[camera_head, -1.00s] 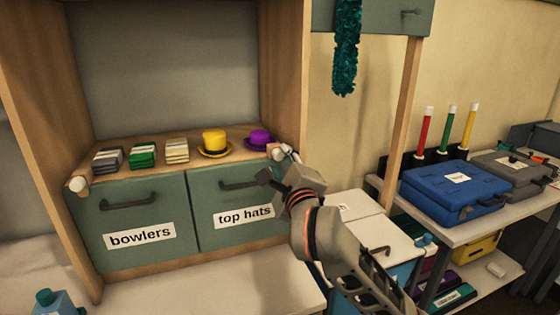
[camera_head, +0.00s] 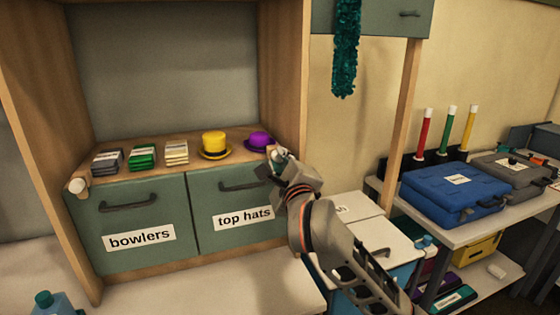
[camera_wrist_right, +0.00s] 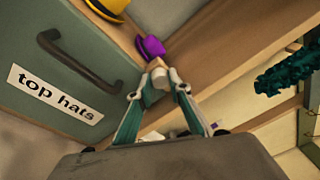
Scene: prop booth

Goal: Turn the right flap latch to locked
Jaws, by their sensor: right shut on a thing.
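The right flap latch (camera_head: 273,151) is a small pale knob at the upper right corner of the "top hats" flap (camera_head: 230,198). That green flap is closed, with a dark handle. My right gripper (camera_head: 275,163) is shut on the latch, partly hiding it in the head view. In the right wrist view the latch (camera_wrist_right: 160,78) sits between the fingertips of my right gripper (camera_wrist_right: 160,86), close to the flap's edge and the wooden side. The latch's exact angle is hard to tell. My left gripper is not in view.
The closed "bowlers" flap (camera_head: 135,222) is at left, with its own latch (camera_head: 77,185). A yellow hat (camera_head: 214,144), a purple hat (camera_head: 259,140) and several card stacks are on the shelf above. A teal boa (camera_head: 346,50) hangs at right; a blue case (camera_head: 455,188) lies on the side table.

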